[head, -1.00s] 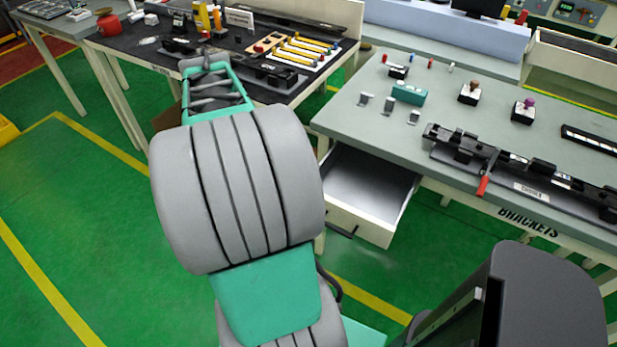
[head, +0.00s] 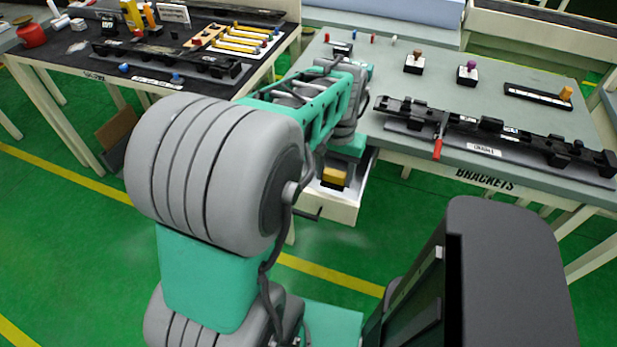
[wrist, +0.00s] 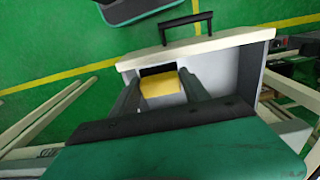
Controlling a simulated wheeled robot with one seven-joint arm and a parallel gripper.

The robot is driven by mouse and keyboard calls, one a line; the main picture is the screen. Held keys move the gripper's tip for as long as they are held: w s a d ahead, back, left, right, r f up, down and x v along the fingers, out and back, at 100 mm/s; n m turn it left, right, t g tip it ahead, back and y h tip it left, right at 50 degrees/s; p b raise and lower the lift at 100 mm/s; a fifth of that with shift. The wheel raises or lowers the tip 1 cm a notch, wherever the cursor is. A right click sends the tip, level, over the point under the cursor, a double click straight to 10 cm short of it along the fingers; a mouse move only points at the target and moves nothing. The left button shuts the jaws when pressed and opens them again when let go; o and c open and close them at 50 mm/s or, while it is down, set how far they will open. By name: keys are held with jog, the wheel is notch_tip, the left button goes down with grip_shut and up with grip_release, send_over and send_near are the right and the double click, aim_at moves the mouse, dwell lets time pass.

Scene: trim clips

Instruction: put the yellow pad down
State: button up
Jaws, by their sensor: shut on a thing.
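The yellow pad (wrist: 160,86) is a small yellow block between the two dark fingers of my gripper (wrist: 160,82) in the wrist view, and the gripper is shut on it. A dark patch borders its far side. In the head view the pad (head: 335,176) shows just inside the front of the open drawer (head: 328,207), below my arm. I cannot tell whether it touches the drawer floor. My arm hides most of the drawer interior and the gripper in the head view.
The drawer (wrist: 225,62) hangs open under the brackets table (head: 460,90). That table bears a long black fixture with a red handle (head: 438,148) and small knobbed blocks. A dark-topped table (head: 75,60) with tools stands at the left. Green floor lies open in front.

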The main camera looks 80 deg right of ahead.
jog(key=w+d+f, duration=0.1)
jog(key=w+f, duration=0.3)
jog(key=w+d+f, duration=0.1)
jog(key=w+f, duration=0.1)
jog(key=shift+w+d+f, duration=0.1)
jog(key=shift+w+d, duration=0.1)
jog(key=shift+d, duration=0.15)
jog(key=shift+w+d+f, duration=0.1)
jog(key=shift+w+f, duration=0.1)
jog(key=shift+f, duration=0.9)
jog(key=shift+w+d+f, duration=0.1)
jog(key=shift+w+f, duration=0.05)
jog(key=shift+f, duration=0.9)
jog(key=o, duration=1.2)
jog(key=shift+r, duration=0.1)
